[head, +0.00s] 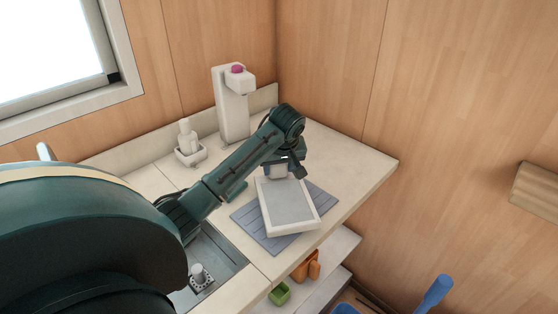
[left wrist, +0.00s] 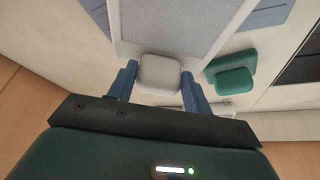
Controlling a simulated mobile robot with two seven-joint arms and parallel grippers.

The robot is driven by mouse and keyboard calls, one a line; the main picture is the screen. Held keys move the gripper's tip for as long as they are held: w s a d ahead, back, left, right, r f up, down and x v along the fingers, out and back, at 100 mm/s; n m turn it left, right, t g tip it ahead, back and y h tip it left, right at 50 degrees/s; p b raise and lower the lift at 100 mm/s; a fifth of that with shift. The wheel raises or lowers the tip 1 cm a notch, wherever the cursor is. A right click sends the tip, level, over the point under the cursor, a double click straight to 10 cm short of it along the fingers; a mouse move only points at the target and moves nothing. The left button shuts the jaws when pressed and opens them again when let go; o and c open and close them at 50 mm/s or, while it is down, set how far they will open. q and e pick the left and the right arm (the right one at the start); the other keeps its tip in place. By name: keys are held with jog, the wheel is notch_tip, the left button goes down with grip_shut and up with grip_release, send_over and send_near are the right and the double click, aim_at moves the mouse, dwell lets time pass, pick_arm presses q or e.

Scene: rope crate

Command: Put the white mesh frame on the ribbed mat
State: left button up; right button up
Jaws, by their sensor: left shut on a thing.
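The white mesh frame (head: 289,202) is a shallow rectangular frame with a grey mesh face. It is over the grey-blue ribbed mat (head: 244,217), turned a little from it, and mat shows on both sides. My left gripper (head: 277,171) is at the frame's far end. In the left wrist view, my left gripper's blue fingers (left wrist: 160,85) are shut on the pale tab at the end of the white frame (left wrist: 180,25). Part of the mat (left wrist: 270,13) shows beside it there. I cannot tell whether the frame touches the mat. My right gripper is not in view.
A white dispenser (head: 232,105) and a small bottle in a tray (head: 190,155) stand at the back. A green block (left wrist: 231,73) lies beside the frame. A sink (head: 218,262) is at the left, and the counter (head: 365,165) is clear at the right.

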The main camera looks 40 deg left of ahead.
pick_arm(q)
jog(key=shift+f, duration=0.4)
jog(key=shift+f, duration=0.5)
dwell(0.3)
jog(key=o, duration=1.2)
jog(key=shift+o, duration=0.2)
